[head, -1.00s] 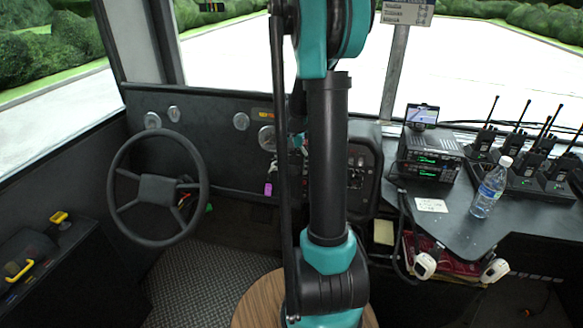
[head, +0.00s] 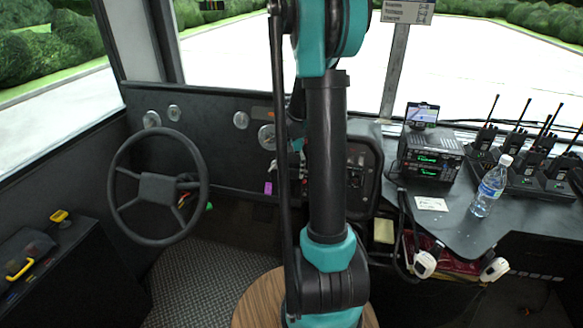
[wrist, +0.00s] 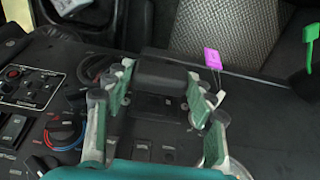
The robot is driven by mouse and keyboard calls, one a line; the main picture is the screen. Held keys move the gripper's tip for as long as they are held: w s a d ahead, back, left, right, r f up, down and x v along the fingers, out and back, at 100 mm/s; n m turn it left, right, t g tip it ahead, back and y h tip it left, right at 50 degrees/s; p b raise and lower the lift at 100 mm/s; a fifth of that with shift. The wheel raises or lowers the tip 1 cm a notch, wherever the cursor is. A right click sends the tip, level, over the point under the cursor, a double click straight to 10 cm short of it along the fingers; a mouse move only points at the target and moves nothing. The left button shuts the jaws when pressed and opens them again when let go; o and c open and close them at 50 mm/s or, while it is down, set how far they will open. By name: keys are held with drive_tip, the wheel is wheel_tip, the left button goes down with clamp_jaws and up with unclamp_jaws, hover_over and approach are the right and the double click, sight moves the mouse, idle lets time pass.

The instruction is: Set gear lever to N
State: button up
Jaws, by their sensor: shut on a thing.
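In the wrist view, a black, rounded gear lever handle (wrist: 162,72) stands over the dark console panel. My gripper (wrist: 160,82) has its green and grey fingers on either side of the handle and is shut on it. The lever's shaft and its position marks cannot be made out. In the head view, my arm hides most of the gripper and the lever.
The console carries a red-blue dial (wrist: 63,132), switches (wrist: 14,128) and a small knob panel (wrist: 30,88). A pink tag (wrist: 212,58) hangs close by the right finger. The steering wheel (head: 158,240) is left of my arm; a water bottle (head: 490,188) stands on the right desk.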

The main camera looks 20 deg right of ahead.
drive_tip(key=o, duration=1.7)
wheel_tip(320, 180, up, 12)
